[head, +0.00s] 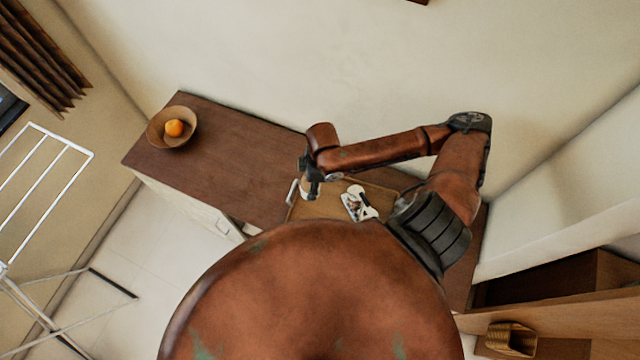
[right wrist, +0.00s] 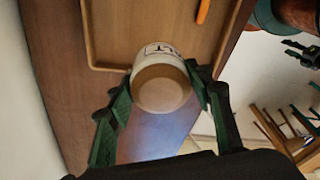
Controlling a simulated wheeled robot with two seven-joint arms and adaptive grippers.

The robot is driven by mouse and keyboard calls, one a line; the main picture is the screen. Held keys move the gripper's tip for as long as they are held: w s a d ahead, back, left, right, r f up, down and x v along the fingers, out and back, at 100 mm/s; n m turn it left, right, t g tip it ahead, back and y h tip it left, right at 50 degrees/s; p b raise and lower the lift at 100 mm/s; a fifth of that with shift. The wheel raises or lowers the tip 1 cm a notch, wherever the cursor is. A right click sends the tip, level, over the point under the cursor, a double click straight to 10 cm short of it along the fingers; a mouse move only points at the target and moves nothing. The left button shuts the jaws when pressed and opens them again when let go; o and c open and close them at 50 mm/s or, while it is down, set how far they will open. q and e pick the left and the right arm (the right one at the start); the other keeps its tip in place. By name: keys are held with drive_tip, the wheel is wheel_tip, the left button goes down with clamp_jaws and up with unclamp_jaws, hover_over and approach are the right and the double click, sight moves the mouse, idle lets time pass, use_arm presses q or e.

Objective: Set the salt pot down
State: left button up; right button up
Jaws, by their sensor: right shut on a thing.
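The salt pot (right wrist: 162,85) is a white round pot with a tan top and dark letters, of which "LT" shows. My right gripper (right wrist: 165,92) is shut on it, one green-and-black finger on each side. In the head view the right gripper (head: 313,186) is over the brown counter by the left side of the wooden tray, with a little of the pot (head: 305,188) showing. Whether the pot touches the counter is unclear. My left gripper (right wrist: 302,53) appears as dark fingers at the upper right of the right wrist view; its opening is unclear.
The wooden tray (head: 325,208) holds a white item (head: 358,203) with dark parts. An orange thing (right wrist: 203,12) lies on the tray. A bowl (head: 160,138) with an orange fruit (head: 174,128) stands at the counter's far left. The counter between bowl and tray is clear.

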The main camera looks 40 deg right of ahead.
drive_tip(key=d+f, duration=0.1)
drive_tip(key=w+d+f, duration=0.1)
drive_tip(key=d+f, duration=0.1)
drive_tip(key=w+d+f, duration=0.1)
drive_tip(key=f, duration=0.1)
drive_tip(key=shift+d+f, duration=0.2)
drive_tip(key=shift+d+f+p, duration=0.15)
drive_tip(key=shift+f+p, duration=0.15)
drive_tip(key=shift+f, duration=0.65)
drive_tip(key=shift+d+f+p, duration=0.1)
drive_tip(key=shift+f+p, duration=0.2)
drive_tip(key=shift+f, duration=0.65)
drive_tip(key=o, duration=1.4)
drive_tip(key=shift+c, duration=0.2)
wheel_tip(320, 180, up, 12)
drive_tip(key=s+d, duration=0.1)
drive_tip(key=shift+d, duration=0.25)
